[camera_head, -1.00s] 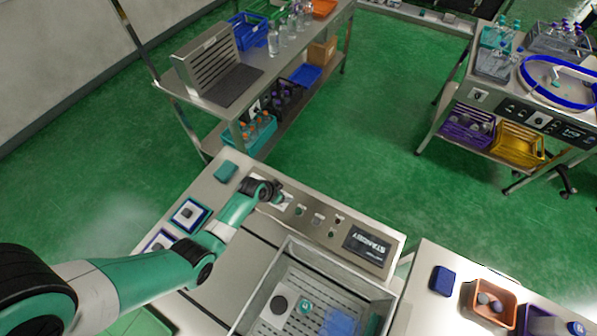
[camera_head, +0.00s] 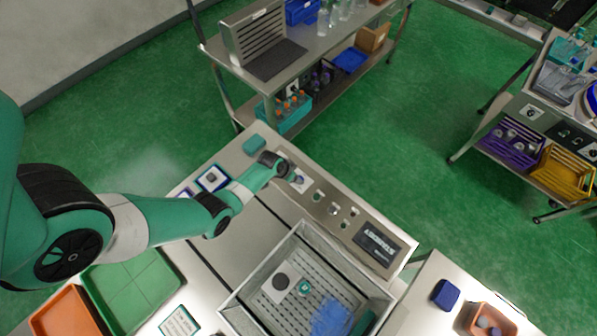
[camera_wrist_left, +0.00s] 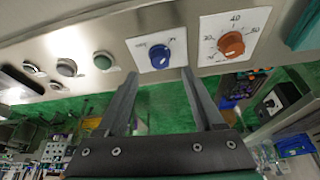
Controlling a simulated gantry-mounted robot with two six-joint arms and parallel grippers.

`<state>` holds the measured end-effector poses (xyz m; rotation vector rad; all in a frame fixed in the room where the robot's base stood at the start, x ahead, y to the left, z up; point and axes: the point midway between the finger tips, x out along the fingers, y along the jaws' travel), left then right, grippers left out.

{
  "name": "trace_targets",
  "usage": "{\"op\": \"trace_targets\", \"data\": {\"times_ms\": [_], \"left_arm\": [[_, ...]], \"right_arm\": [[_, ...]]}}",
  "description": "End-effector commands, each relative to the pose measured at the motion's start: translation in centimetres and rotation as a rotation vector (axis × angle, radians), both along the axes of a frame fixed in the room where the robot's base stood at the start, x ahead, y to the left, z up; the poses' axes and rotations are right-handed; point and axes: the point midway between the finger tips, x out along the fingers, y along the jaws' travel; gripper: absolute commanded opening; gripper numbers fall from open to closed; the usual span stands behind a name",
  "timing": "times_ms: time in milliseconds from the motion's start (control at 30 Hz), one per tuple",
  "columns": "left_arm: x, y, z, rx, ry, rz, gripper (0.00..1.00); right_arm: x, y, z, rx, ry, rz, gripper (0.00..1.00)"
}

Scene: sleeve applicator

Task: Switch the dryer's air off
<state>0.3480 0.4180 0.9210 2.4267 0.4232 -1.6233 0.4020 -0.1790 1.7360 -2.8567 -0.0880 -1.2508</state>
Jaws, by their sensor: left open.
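The dryer's sloped control panel (camera_head: 335,208) runs along the far edge of the machine, with a dark display (camera_head: 379,243) that appears to read STANDBY. In the left wrist view, a blue knob (camera_wrist_left: 160,56) sits on a white plate with small labels I cannot read for certain. An orange knob (camera_wrist_left: 231,44) on a numbered dial is to its right, and a green button (camera_wrist_left: 103,61) to its left. My left gripper (camera_wrist_left: 161,73) is open and empty, its fingertips just short of the blue knob, one toward each side. It also shows over the panel's left end (camera_head: 291,174). My right gripper is not visible.
A metal basin (camera_head: 300,285) with a slotted floor holds a blue thing and small discs. A teal block (camera_head: 255,143) lies beside the panel's left end. Green tray (camera_head: 135,275) at lower left. A shelf cart (camera_head: 275,65) stands beyond, with open green floor between.

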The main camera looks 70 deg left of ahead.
Motion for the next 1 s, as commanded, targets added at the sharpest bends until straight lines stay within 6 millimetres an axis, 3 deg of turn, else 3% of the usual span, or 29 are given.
{"op": "trace_targets", "data": {"times_ms": [33,233,633,1000], "left_arm": [[0.5,0.2,-2.0,-0.001,0.001,-0.001,0.69],[1.7,0.6,-4.9,0.0,0.0,0.0,0.69],[2.1,0.8,-5.3,0.0,-0.001,0.0,0.67],[2.1,0.8,-5.3,0.0,-0.001,0.0,0.01]], "right_arm": [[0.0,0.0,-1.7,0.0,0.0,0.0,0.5],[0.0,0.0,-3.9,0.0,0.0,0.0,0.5],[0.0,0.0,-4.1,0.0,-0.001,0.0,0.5],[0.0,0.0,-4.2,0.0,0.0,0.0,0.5]]}}
